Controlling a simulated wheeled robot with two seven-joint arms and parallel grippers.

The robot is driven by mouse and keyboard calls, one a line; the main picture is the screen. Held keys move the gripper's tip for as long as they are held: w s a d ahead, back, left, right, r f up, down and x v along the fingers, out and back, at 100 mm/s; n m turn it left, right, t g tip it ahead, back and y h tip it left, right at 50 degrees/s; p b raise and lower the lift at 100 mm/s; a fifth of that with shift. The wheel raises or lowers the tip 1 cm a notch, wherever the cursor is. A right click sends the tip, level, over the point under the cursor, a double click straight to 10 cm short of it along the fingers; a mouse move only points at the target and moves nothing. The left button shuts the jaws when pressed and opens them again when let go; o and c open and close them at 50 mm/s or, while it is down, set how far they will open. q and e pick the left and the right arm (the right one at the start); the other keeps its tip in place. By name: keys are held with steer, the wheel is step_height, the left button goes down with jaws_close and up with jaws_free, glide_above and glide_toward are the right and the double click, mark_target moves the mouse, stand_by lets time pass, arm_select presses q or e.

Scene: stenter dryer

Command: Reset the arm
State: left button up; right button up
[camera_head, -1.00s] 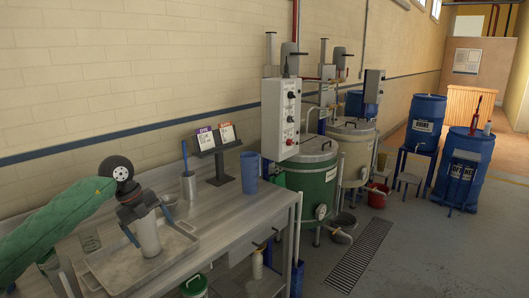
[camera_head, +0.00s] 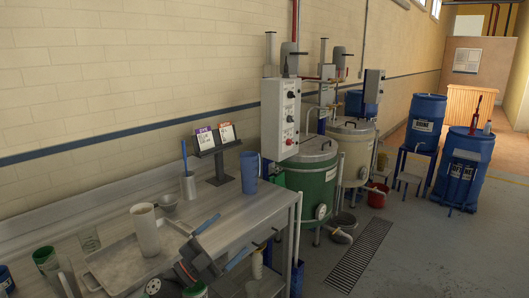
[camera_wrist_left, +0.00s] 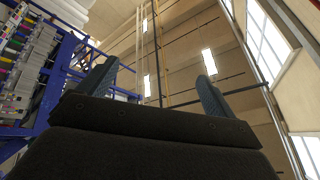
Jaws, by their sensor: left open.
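My left gripper (camera_head: 225,240) is low in the head view, in front of the steel bench's front edge. Its two bluish fingers are spread apart with nothing between them. In the left wrist view the open fingers (camera_wrist_left: 153,85) point up toward the ceiling, and the space between them is empty. My right gripper is not in view.
The bench (camera_head: 240,212) also bears a blue jug (camera_head: 249,173), a card stand (camera_head: 218,160) and a metal cup (camera_head: 188,186). A green vat (camera_head: 312,185) and a control box (camera_head: 281,118) stand to the right. Blue racking (camera_wrist_left: 62,75) shows in the wrist view.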

arm_select(q)
steer(key=s+a+f+n+t+y, duration=0.1)
steer(key=s+a+f+n+y, duration=0.2)
steer(key=a+f+n+y, duration=0.45)
steer(key=s+a+f+n+t+y, duration=0.1)
steer(key=s+a+f+n+y, duration=0.3)
steer(key=f+n+y, duration=0.65)
steer(key=s+f+g, duration=0.6)
steer(key=s+f, duration=0.2)
steer(key=s, duration=0.5)
steer(key=s+f+g, duration=0.6)
steer(key=s+f, duration=0.3)
steer(key=s, duration=0.4)
steer(key=s+d+f+g, duration=0.1)
steer(key=s+f, duration=0.1)
steer(key=f, duration=1.9)
steer(key=s+d+f+g, duration=0.1)
steer(key=s+d+f, duration=0.1)
steer(key=f, duration=2)
steer(key=shift+s+n, duration=0.3)
steer(key=shift+s, duration=0.4)
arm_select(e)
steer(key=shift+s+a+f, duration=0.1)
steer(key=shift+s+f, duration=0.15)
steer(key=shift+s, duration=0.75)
arm_select(q)
steer(key=shift+f, duration=0.1)
